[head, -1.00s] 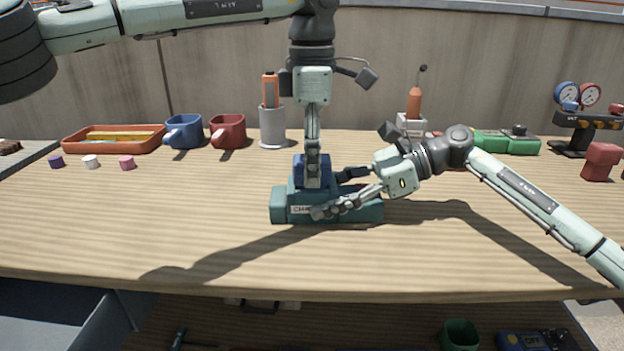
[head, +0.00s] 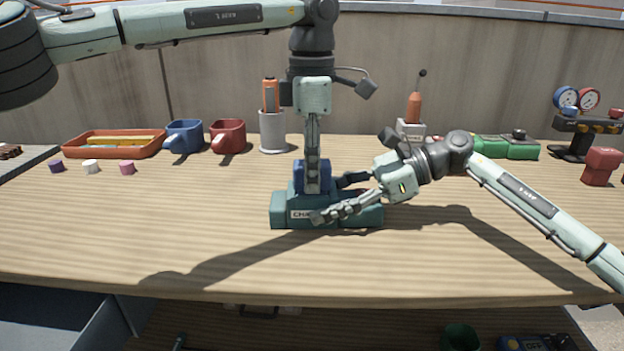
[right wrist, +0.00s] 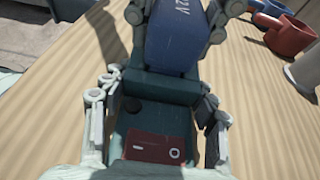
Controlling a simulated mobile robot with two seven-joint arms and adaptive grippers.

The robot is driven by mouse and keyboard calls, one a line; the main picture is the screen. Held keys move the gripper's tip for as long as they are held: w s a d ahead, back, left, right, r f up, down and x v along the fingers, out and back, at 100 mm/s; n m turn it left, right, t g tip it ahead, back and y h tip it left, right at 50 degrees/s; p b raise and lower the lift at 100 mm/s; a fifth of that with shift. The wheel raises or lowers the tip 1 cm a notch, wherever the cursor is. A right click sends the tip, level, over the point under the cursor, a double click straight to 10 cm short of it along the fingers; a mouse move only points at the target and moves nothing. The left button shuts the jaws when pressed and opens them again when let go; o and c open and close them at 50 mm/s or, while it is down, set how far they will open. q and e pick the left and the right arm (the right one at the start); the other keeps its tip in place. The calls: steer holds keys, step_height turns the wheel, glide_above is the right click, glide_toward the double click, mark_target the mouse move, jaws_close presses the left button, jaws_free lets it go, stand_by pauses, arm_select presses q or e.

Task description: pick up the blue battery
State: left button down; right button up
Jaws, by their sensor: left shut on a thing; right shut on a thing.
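The blue battery (head: 299,178) stands upright in the teal charger (head: 280,216) on the bench. My left gripper (head: 312,183) points straight down from above and is shut on the battery, hiding part of its front. The battery, with a "12V" mark, also shows in the right wrist view (right wrist: 172,42), seated at the charger's far end. My right gripper (head: 332,198) reaches in from the right and is shut on the charger, one finger along its front and one behind. In the right wrist view its fingers flank the charger (right wrist: 165,84).
Blue (head: 184,137) and red (head: 229,137) mugs, a grey cup (head: 272,132) and an orange tray (head: 115,146) stand behind to the left. A gauge stand (head: 574,135) and red block (head: 600,166) are at right. The bench front is clear.

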arm_select(q)
step_height(320, 180, up, 10)
steer(key=shift+r, duration=0.1)
arm_select(e)
steer(key=o, duration=1.7)
steer(key=shift+c, duration=0.2)
steer(key=o, duration=0.4)
arm_select(q)
steer(key=shift+f+b, duration=0.5)
steer(key=shift+f, duration=0.1)
arm_select(e)
steer(key=shift+v, duration=4.5)
